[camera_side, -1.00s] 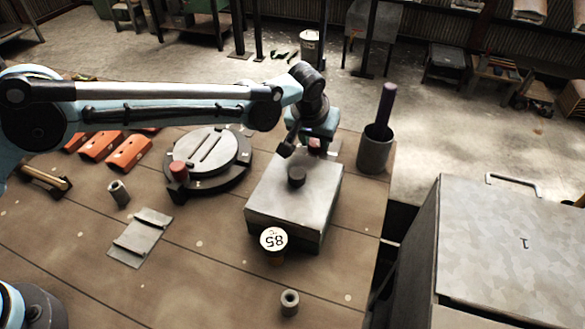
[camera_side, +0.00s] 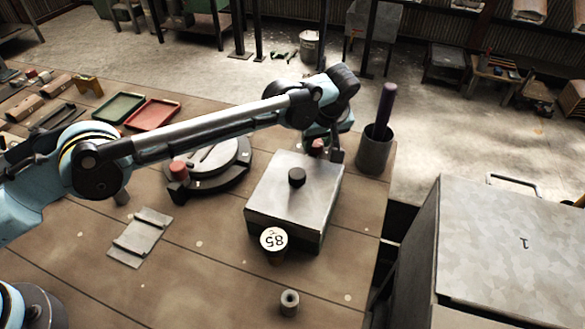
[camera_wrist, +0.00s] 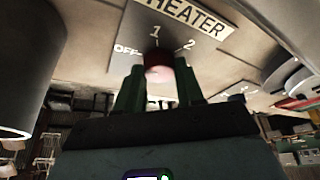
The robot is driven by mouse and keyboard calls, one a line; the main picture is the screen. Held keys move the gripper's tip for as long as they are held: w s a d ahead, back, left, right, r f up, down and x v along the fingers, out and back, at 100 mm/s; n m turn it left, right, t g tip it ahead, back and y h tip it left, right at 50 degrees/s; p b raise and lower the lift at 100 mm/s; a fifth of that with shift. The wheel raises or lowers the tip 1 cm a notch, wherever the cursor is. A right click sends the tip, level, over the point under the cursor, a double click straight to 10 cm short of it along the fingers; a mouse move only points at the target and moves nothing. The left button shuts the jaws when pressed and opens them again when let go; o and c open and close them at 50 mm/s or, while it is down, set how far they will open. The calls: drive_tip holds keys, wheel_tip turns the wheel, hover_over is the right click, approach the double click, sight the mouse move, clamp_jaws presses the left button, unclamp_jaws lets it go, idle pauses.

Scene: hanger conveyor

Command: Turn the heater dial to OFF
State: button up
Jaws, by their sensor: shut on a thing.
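The heater is a pale metal box (camera_side: 278,205) with a black knob on its lid, in the middle of the side view. Its far side carries the red dial (camera_side: 318,145), mostly hidden behind my gripper (camera_side: 325,150). In the wrist view, the red dial (camera_wrist: 158,66) sits between my two fingers, which are shut on it. The HEATER label (camera_wrist: 185,14) and the marks OFF (camera_wrist: 126,50), 1 (camera_wrist: 155,31) and 2 (camera_wrist: 190,44) show around the dial. I cannot tell clearly which mark the dial points to.
A grey cup (camera_side: 373,152) with a dark rod stands close right of my gripper. A turntable (camera_side: 212,165) stands left. A large metal cabinet (camera_side: 500,240) is at the right. The front bench is mostly clear.

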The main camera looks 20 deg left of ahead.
idle(0.5)
drive_tip(key=o, duration=1)
drive_tip(key=v, duration=1.2)
